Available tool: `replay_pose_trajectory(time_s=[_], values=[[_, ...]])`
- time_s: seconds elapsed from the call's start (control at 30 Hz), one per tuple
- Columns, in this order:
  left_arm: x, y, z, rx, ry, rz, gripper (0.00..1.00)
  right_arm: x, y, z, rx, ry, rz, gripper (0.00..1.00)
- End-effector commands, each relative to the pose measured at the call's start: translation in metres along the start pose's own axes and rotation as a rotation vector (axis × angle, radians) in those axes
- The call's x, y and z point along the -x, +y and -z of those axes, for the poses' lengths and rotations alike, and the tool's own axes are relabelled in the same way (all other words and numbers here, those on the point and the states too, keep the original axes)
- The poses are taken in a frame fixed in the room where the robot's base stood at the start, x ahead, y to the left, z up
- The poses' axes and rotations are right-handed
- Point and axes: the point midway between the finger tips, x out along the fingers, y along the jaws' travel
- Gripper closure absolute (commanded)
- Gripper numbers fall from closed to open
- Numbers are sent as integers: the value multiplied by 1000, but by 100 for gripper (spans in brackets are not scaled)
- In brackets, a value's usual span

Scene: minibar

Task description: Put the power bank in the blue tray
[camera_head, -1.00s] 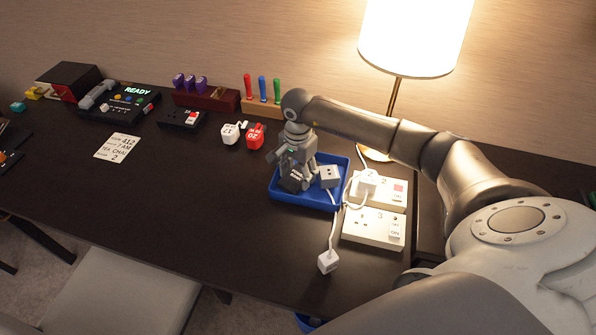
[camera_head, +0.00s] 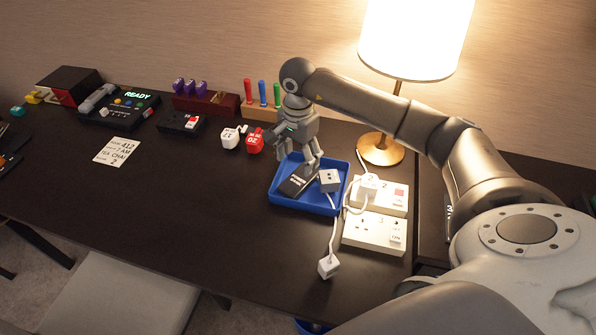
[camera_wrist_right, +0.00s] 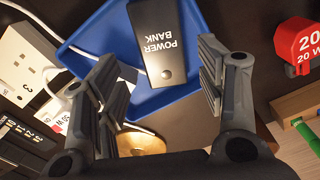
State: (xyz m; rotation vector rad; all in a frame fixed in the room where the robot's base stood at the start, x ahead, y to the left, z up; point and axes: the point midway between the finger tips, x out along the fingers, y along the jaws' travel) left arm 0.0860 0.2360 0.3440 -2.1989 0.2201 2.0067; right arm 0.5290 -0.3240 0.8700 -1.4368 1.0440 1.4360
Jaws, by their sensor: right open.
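The power bank (camera_head: 297,181) is a dark slab with white lettering. It lies inside the blue tray (camera_head: 305,206), leaning toward the tray's left side in the head view. In the right wrist view the power bank (camera_wrist_right: 160,42) shows "POWER BANK" between the fingers, apart from both, with the blue tray (camera_wrist_right: 190,88) around and below it. My right gripper (camera_head: 296,160) is open and empty above the tray. It also shows in the wrist view (camera_wrist_right: 158,85). A white plug block (camera_head: 330,180) is also in the tray. My left gripper is not in view.
White socket strips (camera_head: 374,232) with cables stand right of the tray. A white plug (camera_head: 328,266) lies in front. White and red chargers (camera_head: 255,140) are behind left. A lamp (camera_head: 382,149) stands behind.

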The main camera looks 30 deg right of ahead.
Motion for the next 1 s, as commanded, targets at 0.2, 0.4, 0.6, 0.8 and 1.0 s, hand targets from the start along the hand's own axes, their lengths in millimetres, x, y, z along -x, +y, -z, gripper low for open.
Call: replay_pose_trajectory(time_s=[0.2, 0.4, 0.6, 0.8, 1.0], values=[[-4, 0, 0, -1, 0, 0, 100, 34, 0, 0, 0, 1, 3, 36], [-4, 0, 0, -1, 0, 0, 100, 44, 0, 0, 0, 0, 0, 36], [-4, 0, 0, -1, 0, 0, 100, 44, 0, 0, 0, 0, 0, 36], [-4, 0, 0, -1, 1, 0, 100, 43, 0, 0, 0, 0, 0, 36], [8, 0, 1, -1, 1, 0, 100, 56, 0, 0, 0, 0, 1, 36]])
